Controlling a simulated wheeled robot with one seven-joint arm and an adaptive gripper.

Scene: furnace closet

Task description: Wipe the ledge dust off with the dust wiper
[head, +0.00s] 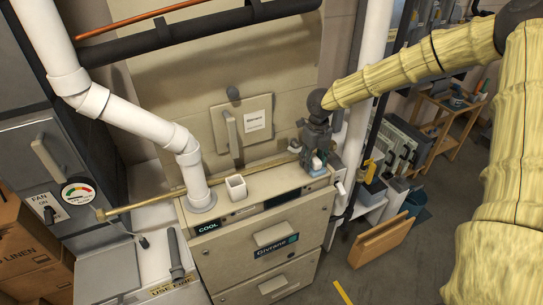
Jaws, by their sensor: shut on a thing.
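My gripper (316,153) points down over the right end of the ledge (268,185), the beige top of the furnace cabinet. Dust on the ledge is too faint to make out clearly.
A white square cup (236,187) stands mid-ledge, beside the white pipe (190,165) at the left end. A brass rod (150,204) runs along the back. A panel with a handle (243,124) rises behind. Shelves with tools (405,140) stand right.

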